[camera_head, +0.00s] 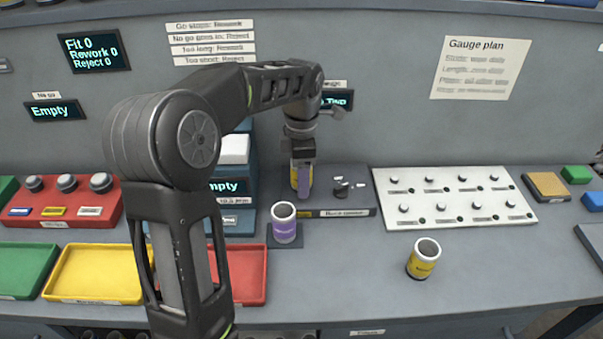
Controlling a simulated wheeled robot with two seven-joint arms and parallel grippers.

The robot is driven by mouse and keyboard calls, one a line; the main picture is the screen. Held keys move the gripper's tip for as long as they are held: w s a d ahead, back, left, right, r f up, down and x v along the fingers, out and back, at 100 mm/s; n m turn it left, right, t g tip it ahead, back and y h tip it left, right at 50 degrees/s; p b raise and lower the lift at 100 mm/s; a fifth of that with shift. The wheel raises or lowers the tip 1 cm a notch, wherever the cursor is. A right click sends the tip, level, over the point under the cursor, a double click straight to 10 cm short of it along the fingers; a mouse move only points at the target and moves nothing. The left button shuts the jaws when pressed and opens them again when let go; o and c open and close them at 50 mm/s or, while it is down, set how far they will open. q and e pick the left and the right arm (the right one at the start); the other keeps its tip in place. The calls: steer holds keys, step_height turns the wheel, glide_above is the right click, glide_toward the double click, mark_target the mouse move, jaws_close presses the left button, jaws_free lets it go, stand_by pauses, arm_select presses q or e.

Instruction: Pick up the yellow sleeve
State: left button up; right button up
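A yellow sleeve (423,259) with a pale rim and dark open top stands upright on the bench, right of centre, with nothing touching it. My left gripper (302,180) points down at the back middle of the bench, well left of this sleeve. Yellow shows on both sides of its near finger, perhaps another sleeve behind or between the fingers. The finger hides most of it, so I cannot tell whether it is gripped. A purple sleeve (285,226) stands upright on a dark pad in front of the gripper. My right gripper is out of view.
A white panel (455,223) with several knobs lies behind the yellow sleeve. Green (22,292), yellow (65,298) and red (259,288) trays line the left front. A red block (57,219) holds dark-topped gauges. Bench around the yellow sleeve is clear.

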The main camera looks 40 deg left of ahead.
arm_select(q)
jaws_close()
stand_by(0.4)
